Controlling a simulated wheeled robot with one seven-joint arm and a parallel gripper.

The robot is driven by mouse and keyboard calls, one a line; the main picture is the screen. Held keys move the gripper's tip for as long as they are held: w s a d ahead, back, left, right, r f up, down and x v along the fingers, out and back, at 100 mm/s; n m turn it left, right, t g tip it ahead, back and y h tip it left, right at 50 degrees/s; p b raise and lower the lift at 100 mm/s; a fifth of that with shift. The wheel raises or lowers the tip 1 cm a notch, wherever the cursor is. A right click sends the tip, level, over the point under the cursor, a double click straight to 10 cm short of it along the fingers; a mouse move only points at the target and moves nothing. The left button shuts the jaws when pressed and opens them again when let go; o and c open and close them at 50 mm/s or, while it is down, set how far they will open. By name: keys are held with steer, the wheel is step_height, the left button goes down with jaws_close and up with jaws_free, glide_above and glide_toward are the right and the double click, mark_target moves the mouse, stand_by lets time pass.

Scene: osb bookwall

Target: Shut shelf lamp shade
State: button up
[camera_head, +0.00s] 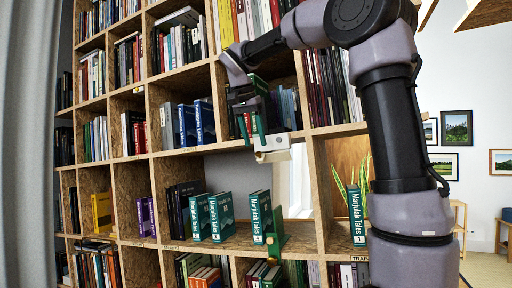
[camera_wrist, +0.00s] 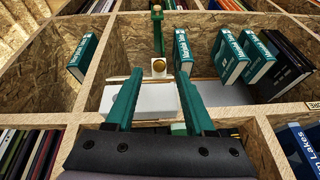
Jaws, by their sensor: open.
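A small white fixture (camera_head: 268,143), which looks like the shelf lamp, sits at the front edge of a shelf, with a pale flap below it. In the wrist view it seems to be the white panel (camera_wrist: 140,98) with a round brass knob (camera_wrist: 158,67) beyond it. I cannot tell how far the shade is open. My gripper (camera_head: 251,130) has green fingers and is just left of the fixture in the head view. In the wrist view my gripper (camera_wrist: 159,80) is open and empty, its fingers spread either side of the knob in the picture. Contact is not clear.
The wooden bookwall has several filled compartments. Green Marjulak Tales books (camera_head: 222,215) and a green stand (camera_head: 276,232) are on the shelf below. A vertical divider (camera_head: 318,190) and a plant (camera_head: 352,185) are to the right. Open floor lies at the far right.

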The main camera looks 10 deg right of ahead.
mark_target(271, 158)
steer(key=shift+x, duration=1.45)
steer(key=shift+s, duration=0.1)
jaws_close()
